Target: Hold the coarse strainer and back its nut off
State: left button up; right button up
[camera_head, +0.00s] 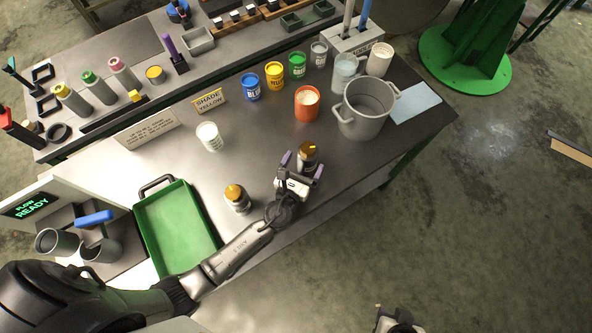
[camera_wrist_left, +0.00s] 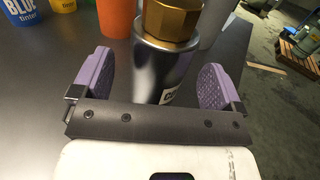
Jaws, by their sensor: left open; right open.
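Two dark metal strainers with brass nuts stand upright on the bench. One strainer (camera_head: 307,160) is between the purple fingers of my left gripper (camera_head: 301,168). In the left wrist view this strainer (camera_wrist_left: 165,75) stands between the open fingers (camera_wrist_left: 156,82), with a gap on each side and its brass hex nut (camera_wrist_left: 172,20) on top. Its label is mostly hidden; only the first letters show. The other strainer (camera_head: 237,203) stands to the left, nearer the front edge, beside my left forearm. My right gripper (camera_head: 398,322) is at the bottom edge, partly cut off, away from the bench.
A green tray (camera_head: 178,228) lies left of the arm. An orange cup (camera_head: 306,103), a grey pot (camera_head: 366,108) and tinter cans, such as the blue one (camera_head: 250,87), stand behind the gripped area. A white cup (camera_head: 209,136) and a yellow sign (camera_head: 209,101) are further left.

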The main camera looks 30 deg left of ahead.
pick_arm(q)
jog(key=shift+w, duration=1.4)
jog(key=shift+c, duration=0.4)
jog(key=shift+a, duration=0.1)
jog(key=c, duration=1.4)
jog(key=o, duration=0.9)
jog(key=c, duration=0.7)
